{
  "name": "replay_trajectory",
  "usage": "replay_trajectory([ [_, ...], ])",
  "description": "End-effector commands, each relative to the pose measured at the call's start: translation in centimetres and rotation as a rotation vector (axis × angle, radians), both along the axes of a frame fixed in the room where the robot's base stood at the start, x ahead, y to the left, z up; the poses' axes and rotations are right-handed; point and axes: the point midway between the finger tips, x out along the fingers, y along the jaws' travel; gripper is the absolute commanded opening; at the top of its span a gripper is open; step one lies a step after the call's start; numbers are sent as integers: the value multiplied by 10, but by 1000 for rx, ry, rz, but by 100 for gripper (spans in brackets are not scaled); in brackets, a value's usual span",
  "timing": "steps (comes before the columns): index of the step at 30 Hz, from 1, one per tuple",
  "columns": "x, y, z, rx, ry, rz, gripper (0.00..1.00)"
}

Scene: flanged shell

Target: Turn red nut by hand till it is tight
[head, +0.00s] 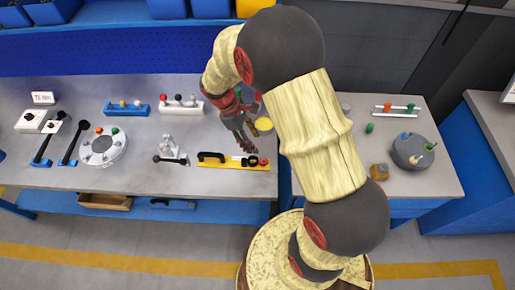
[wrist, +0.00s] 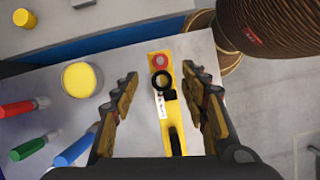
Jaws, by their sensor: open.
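My gripper (wrist: 160,75) is open and empty, its two fingers spread on either side of a yellow bar. In the head view my gripper (head: 246,143) hangs above the right end of this yellow bar (head: 228,167). A round red piece with a pale centre (wrist: 161,62) sits at the bar's end, beside a black ring (wrist: 160,81); the red piece also shows in the head view (head: 264,161). A white round flange (head: 91,158) at the left carries small coloured pieces, one orange-red (head: 99,130). I cannot tell which piece is the red nut.
A grey drum (head: 408,158) with coloured pegs stands on the right table. Red (wrist: 16,108), green (wrist: 27,149) and blue (wrist: 75,150) handles and a yellow disc (wrist: 82,80) lie left of my gripper. Black levers (head: 72,143) stand at the far left.

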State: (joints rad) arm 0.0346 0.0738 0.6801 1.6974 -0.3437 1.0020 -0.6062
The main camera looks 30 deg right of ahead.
Motion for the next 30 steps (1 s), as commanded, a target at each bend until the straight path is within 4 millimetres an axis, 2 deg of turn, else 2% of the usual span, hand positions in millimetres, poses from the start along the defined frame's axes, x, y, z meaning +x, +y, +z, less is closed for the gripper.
replay_trajectory([
  [1,-4,-6,13,1,18,-14,45],
  [6,-28,-27,28,1,105,-56,45],
  [14,-61,-68,32,-6,187,-26,45],
  [18,-74,-88,26,10,188,35,45],
  [23,-85,-100,12,58,160,133,45],
  [26,-88,-99,0,105,123,209,45],
  [30,-83,-83,-24,197,34,338,45],
])
